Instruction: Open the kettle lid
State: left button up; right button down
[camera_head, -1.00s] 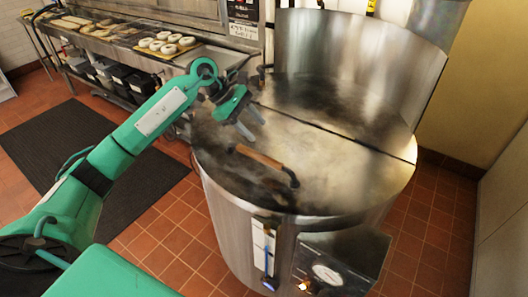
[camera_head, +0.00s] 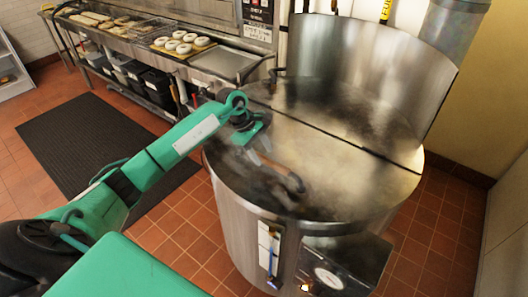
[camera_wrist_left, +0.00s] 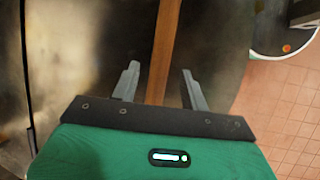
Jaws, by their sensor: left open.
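The large round steel kettle (camera_head: 237,222) stands in the middle of the head view, with steam over its top. Its near lid half (camera_head: 335,180) lies flat and shut, split from the far half by a straight seam. The lid's wooden handle (camera_head: 285,175) is partly hidden by my left gripper (camera_head: 262,150). In the left wrist view the handle (camera_wrist_left: 165,50) runs lengthwise between the two spread fingers of my left gripper (camera_wrist_left: 161,85), with a gap on each side. I cannot tell how far above the handle the fingertips are. My right gripper is not in view.
A tall curved steel shield (camera_head: 375,65) rises behind the kettle. A control box with a gauge (camera_head: 328,278) is on its front. A counter with trays of bagels (camera_head: 183,42) runs along the back left. A black mat (camera_head: 100,140) lies on the tiled floor.

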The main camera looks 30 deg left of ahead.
pick_arm(q)
jog(key=shift+x, duration=1.15)
grip_shut()
jog(key=shift+r, duration=0.15)
